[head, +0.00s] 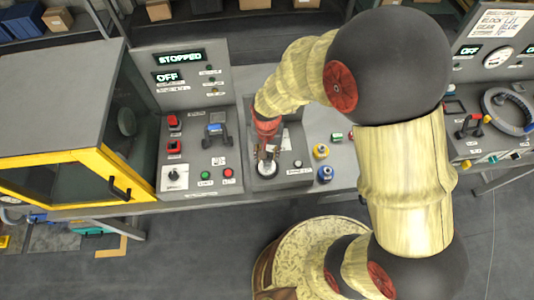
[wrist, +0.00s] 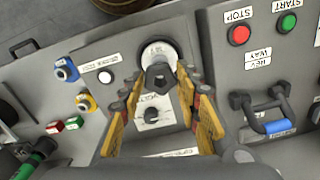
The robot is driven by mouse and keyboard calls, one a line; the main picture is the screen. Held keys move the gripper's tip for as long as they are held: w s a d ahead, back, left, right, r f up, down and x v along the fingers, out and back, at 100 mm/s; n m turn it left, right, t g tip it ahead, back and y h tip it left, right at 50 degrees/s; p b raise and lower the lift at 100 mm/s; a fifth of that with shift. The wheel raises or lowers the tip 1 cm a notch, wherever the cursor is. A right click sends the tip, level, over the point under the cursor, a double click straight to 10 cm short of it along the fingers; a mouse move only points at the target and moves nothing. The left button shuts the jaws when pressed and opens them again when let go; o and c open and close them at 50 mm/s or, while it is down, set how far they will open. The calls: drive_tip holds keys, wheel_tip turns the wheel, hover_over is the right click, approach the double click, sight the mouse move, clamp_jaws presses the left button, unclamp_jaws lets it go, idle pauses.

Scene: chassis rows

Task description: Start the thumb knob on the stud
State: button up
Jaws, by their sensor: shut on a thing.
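My gripper (wrist: 159,80) points down at a grey panel, its yellow-padded fingers on either side of a dark, angular thumb knob (wrist: 160,78). The jaws are shut on this knob. In the head view my gripper (head: 267,151) stands above the panel's front part. Behind the knob in the wrist view is a pale round disc (wrist: 157,52) with a dark rim, which also shows below the gripper in the head view (head: 266,169). The knob overlaps the disc's edge. The stud is not visible, and I cannot tell whether the knob touches anything there.
A white button (wrist: 105,77), a blue knob (wrist: 65,70) and a yellow knob (wrist: 87,103) are to the left. A blue-handled lever (wrist: 270,125) and red stop button (wrist: 239,35) are to the right. A yellow-framed door (head: 120,188) stands left.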

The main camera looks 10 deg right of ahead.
drive_tip(key=n, duration=1.1)
drive_tip(key=shift+n, duration=0.3)
drive_tip(key=shift+f+b, duration=0.5)
drive_tip(key=shift+f, duration=0.65)
idle(0.9)
drive_tip(key=m, duration=0.3)
drive_tip(key=shift+m, duration=1.1)
